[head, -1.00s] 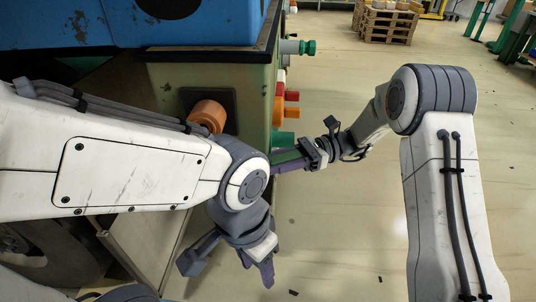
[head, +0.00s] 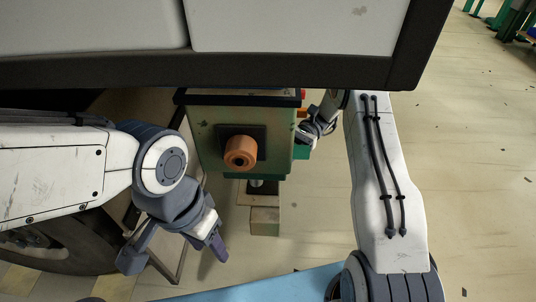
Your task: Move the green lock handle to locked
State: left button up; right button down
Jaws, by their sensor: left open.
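A green part (head: 302,153) shows at the right side of a green box-like cabinet (head: 213,160). It is small and partly hidden, and I cannot tell whether it is the lock handle or how the handle is set. My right gripper (head: 312,132) is beside the cabinet's right side, close to the green part. Its fingertips are hidden, so I cannot tell whether it touches anything. My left gripper (head: 176,254) is open and empty, low and left of the cabinet's front, with its fingers spread apart.
An orange round knob (head: 240,153) on a dark plate sticks out of the cabinet's front. A large pale grey panel with a dark edge (head: 300,30) covers the top of the view. A wheel (head: 62,245) is at lower left. Floor at right is open.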

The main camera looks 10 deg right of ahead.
dwell(0.3)
jog(key=c, duration=0.5)
grip_release()
